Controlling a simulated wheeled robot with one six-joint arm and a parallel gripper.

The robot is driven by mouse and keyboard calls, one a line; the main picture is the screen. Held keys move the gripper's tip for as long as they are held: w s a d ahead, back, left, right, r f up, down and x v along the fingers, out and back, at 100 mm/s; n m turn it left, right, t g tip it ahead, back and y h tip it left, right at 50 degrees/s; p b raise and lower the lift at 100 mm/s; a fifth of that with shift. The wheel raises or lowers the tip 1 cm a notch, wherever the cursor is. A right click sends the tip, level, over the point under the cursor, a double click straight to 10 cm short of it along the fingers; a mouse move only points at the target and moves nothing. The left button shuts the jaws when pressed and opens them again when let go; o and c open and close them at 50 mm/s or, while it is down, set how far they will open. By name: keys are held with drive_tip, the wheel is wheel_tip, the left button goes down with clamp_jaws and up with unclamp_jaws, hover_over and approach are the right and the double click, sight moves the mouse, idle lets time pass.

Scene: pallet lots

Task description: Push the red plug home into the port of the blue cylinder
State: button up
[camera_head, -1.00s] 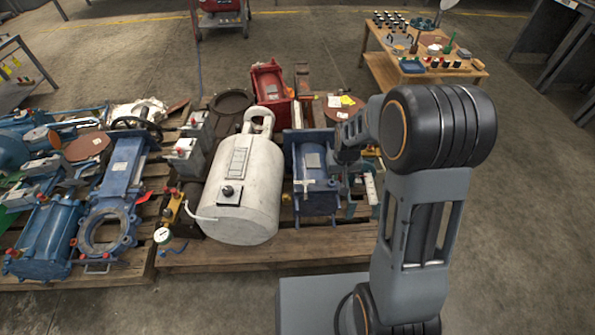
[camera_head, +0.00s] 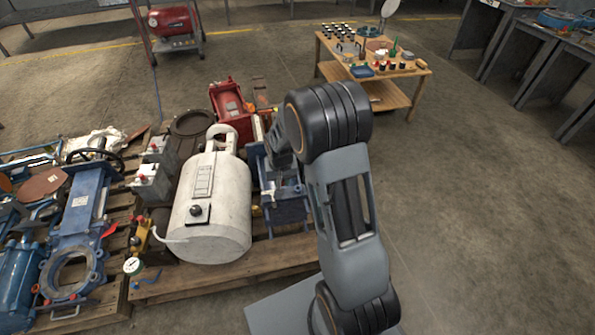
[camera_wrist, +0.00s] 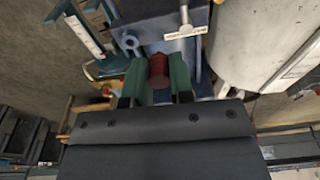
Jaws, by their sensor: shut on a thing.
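The red plug (camera_wrist: 158,74) is between the green fingers of my gripper (camera_wrist: 158,68) in the wrist view. The gripper is shut on it. The blue cylinder (camera_wrist: 146,14) lies just beyond the fingertips in that view. In the head view the blue cylinder (camera_head: 288,212) stands at the right end of the pallet, partly covered by my arm. My gripper and the plug are hidden behind the arm there. The port is not clearly seen, and I cannot tell whether the plug touches it.
A metal T-handle (camera_wrist: 185,31) sticks out close to the fingertips. A wooden table (camera_head: 385,85) with small parts is at the back. The floor to the right is clear.

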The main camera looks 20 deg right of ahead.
sight(298, 189)
drive_tip(key=w+d+f+m, duration=0.3)
drive_tip(key=d+m, duration=0.3)
drive_tip(key=d, duration=0.1)
drive_tip(key=shift+w+d+h+p, duration=0.2)
drive_tip(key=shift+h+p, duration=0.1)
drive_tip(key=shift+p, duration=0.15)
drive_tip(key=shift+f, duration=0.15)
drive_tip(key=shift+f+b, duration=2.05)
drive_tip(key=shift+f, duration=0.75)
drive_tip(key=shift+s+f+b, duration=0.1)
drive_tip(key=shift+f+b, duration=0.45)
drive_tip(key=shift+f, duration=0.05)
drive_tip(key=o, duration=0.9)
drive_tip(key=shift+o, duration=0.2)
drive_tip(key=shift+r, duration=0.15)
wheel_tip(298, 189, up, 14)
drive_tip(key=s+a+p, duration=0.1)
drive_tip(key=p, duration=0.4)
drive_tip(key=shift+a+f, duration=0.2)
drive_tip(key=shift+f, duration=0.05)
